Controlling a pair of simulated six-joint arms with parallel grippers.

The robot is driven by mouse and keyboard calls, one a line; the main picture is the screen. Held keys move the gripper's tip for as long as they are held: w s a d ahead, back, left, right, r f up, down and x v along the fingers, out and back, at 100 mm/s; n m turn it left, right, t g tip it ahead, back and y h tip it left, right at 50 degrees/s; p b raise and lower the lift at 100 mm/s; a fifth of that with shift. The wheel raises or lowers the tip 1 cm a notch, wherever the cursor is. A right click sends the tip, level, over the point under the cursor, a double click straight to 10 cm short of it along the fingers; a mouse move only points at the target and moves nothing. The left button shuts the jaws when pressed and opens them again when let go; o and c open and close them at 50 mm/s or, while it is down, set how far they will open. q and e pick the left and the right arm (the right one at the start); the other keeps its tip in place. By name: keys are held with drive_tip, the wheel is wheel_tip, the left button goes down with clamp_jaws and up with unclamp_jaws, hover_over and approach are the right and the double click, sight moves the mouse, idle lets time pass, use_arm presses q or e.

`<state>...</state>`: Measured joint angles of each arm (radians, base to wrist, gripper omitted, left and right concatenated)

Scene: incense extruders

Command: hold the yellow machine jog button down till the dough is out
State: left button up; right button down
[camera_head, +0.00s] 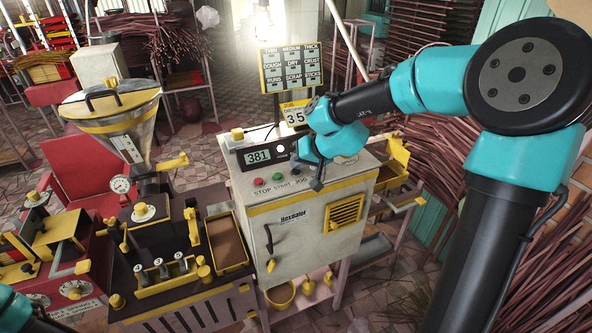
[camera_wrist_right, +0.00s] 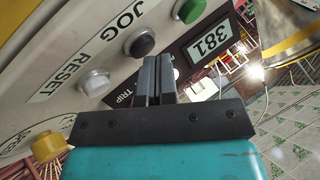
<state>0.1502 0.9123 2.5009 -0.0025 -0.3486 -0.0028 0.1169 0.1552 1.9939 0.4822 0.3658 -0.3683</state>
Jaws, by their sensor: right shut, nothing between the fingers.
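The cream machine (camera_head: 300,233) with yellow trim stands at centre in the head view, with STOP, START and JOG lettering on its sloped panel. In the right wrist view the dark round JOG button (camera_wrist_right: 140,42) sits between the green button (camera_wrist_right: 189,10) and a whitish RESET button (camera_wrist_right: 94,82). My right gripper (camera_wrist_right: 159,62) is shut and empty, its fingertips beside the JOG button; I cannot tell whether they touch the panel. It also shows over the panel's right part in the head view (camera_head: 317,186). My left gripper is out of view. No dough is clearly visible at an outlet.
A metal hopper (camera_head: 115,115) and dark yellow-trimmed press (camera_head: 160,232) stand left of the machine. A 381 display (camera_head: 258,156) and a sign board (camera_head: 290,68) rise behind the panel. A yellow knob (camera_wrist_right: 48,146) shows at lower left in the wrist view. Incense sticks crowd the right.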

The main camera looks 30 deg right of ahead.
drive_tip(key=shift+r, duration=0.8)
drive_tip(key=shift+r, duration=2.5)
